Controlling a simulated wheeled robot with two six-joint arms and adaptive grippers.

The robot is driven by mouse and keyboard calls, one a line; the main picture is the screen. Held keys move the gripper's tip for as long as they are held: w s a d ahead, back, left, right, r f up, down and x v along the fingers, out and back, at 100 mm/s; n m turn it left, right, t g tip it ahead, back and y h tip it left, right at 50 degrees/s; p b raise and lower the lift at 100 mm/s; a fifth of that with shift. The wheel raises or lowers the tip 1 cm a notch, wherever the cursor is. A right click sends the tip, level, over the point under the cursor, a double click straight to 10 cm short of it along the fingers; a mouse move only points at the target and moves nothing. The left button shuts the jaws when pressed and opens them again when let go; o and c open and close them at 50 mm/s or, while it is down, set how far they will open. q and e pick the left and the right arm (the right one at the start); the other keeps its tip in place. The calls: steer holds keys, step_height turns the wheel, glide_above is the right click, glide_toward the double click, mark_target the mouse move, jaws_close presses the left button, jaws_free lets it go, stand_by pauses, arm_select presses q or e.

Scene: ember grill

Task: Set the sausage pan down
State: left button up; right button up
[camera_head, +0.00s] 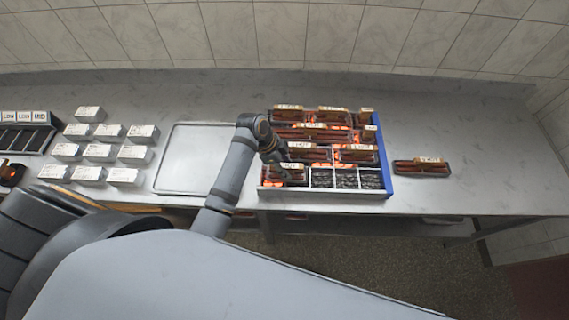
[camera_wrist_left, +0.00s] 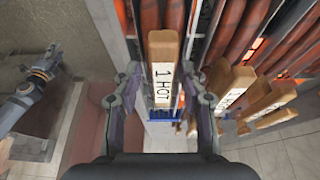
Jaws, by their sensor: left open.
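A sausage pan with a wooden handle marked "1 HOT" (camera_wrist_left: 163,70) lies below my left gripper (camera_wrist_left: 160,100), its sausages running away from the handle. The handle is between the two fingers, which are open and apart from it. In the head view this pan (camera_head: 290,176) is at the front left of the grill (camera_head: 388,165), and my left gripper (camera_head: 280,160) is over it, partly hiding it. A grey arm at the left of the wrist view seems to be my right one; its gripper (camera_wrist_left: 52,56) is too small to read.
Several other sausage pans (camera_head: 333,133) fill the rear of the grill. Front cells (camera_head: 347,179) hold dark coals and no pan. One pan (camera_head: 422,167) is on the counter at right. A flat tray (camera_head: 180,190) and several white boxes (camera_head: 88,173) are at left.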

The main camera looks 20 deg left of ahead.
mark_target(285, 166)
arm_select(q)
steer(key=shift+b+v, duration=0.5)
steer(key=shift+v, duration=0.5)
steer(key=shift+b+v, duration=0.4)
steer(key=shift+v, duration=0.7)
steer(key=b+v, duration=0.1)
steer(key=v, duration=0.6)
steer(key=shift+r+b, duration=0.3)
steer(key=shift+r, duration=0.05)
arm_select(e)
steer(key=shift+t, duration=0.3)
steer(key=w+f, duration=0.2)
steer(key=f, duration=0.1)
steer(key=shift+w+f, duration=0.15)
steer(key=shift+w, duration=0.15)
arm_select(q)
steer(key=shift+s+a, duration=0.1)
steer(key=shift+a, duration=0.05)
